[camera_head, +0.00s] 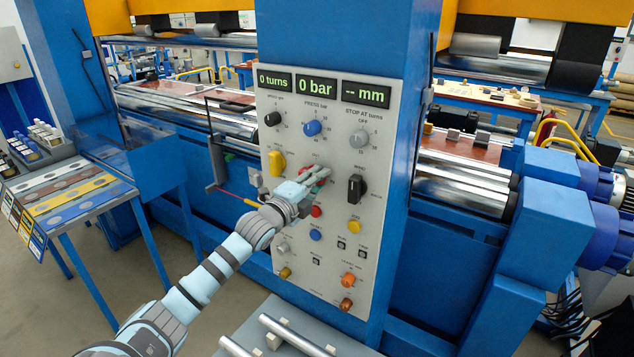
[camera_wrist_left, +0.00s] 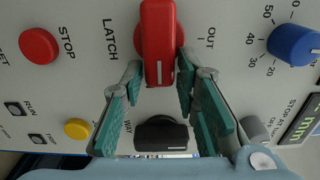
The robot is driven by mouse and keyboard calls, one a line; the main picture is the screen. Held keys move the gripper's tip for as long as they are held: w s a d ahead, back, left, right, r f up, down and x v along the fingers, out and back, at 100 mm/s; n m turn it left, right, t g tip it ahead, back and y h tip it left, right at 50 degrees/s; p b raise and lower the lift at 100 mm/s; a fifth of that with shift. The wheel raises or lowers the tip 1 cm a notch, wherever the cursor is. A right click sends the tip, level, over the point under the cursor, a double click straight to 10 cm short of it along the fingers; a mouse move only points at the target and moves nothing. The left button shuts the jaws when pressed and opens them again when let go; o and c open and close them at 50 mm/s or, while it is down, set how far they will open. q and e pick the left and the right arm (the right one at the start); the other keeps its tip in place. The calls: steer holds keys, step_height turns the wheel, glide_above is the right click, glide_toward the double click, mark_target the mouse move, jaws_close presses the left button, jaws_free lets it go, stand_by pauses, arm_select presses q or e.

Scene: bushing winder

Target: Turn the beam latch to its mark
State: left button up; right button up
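The beam latch (camera_wrist_left: 158,40) is a red bar-shaped knob on the grey control panel (camera_head: 277,120). In the left wrist view it stands upright at the top centre. The word LATCH lies to its left and OUT to its right. A white line marks its lower end. My left gripper (camera_head: 324,174) is at the panel in the head view and mostly hides the latch there. In the left wrist view, its teal fingers (camera_wrist_left: 159,75) are apart on either side of the latch's lower end. Whether the right finger touches it is unclear. My right gripper is not in view.
A black knob (camera_head: 357,188) is right of the gripper, a yellow knob (camera_head: 277,162) left and a red STOP button (camera_wrist_left: 39,46) below it. A blue knob (camera_head: 312,128) is above. Metal bars (camera_head: 295,334) lie on a grey surface below the panel.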

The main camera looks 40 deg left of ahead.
arm_select(q)
steer(key=shift+o, duration=0.7)
steer(key=s, duration=0.7)
steer(key=shift+s+d, duration=0.2)
steer(key=shift+d, duration=0.2)
